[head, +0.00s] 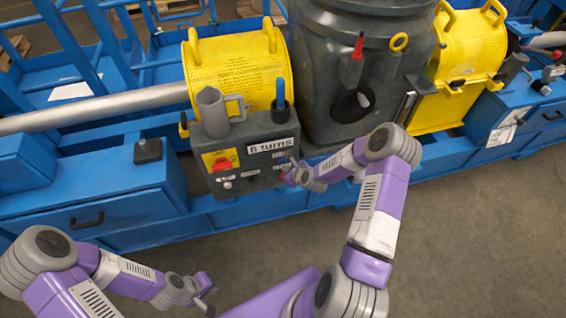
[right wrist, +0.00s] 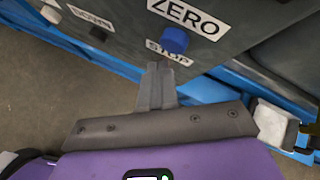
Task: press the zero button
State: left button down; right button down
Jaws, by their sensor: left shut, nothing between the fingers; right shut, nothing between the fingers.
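A dark grey control box (head: 250,160) stands on the blue frame, its front facing me. In the right wrist view, a white ZERO label (right wrist: 190,17) is on its panel, with a blue button (right wrist: 174,40) just below it. A STOP label (right wrist: 168,52) lies below, partly covered by the blue button. My right gripper (right wrist: 157,70) is shut and empty, its tips just below the blue button in the picture; I see no contact. In the head view the right gripper (head: 287,175) hides part of the panel's lower right. My left gripper (head: 208,292) is shut and empty, low and away from the box.
A DOWN label (right wrist: 91,18), a dark button (right wrist: 98,34) and a white button (right wrist: 51,14) are also on the panel. A red switch (head: 222,165) sits on a yellow plate. A grey cup (head: 215,110) and a blue-handled lever (head: 280,98) stand on top. The floor in front is clear.

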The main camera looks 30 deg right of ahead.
jog(key=shift+w, duration=0.15)
jog(key=shift+w+d, duration=0.1)
jog(key=shift+w, duration=0.15)
jog(key=shift+w+d+b, duration=0.1)
jog(key=shift+w+b, duration=0.3)
jog(key=shift+w, duration=0.1)
dwell(1.1)
jog(key=shift+s, duration=0.1)
jog(key=shift+s+a, duration=0.2)
jog(key=shift+s, duration=0.6)
jog(key=s, duration=0.2)
jog(key=s+a, duration=0.1)
jog(key=s, duration=0.2)
jog(key=shift+a+p, duration=0.1)
jog(key=shift+p, duration=0.3)
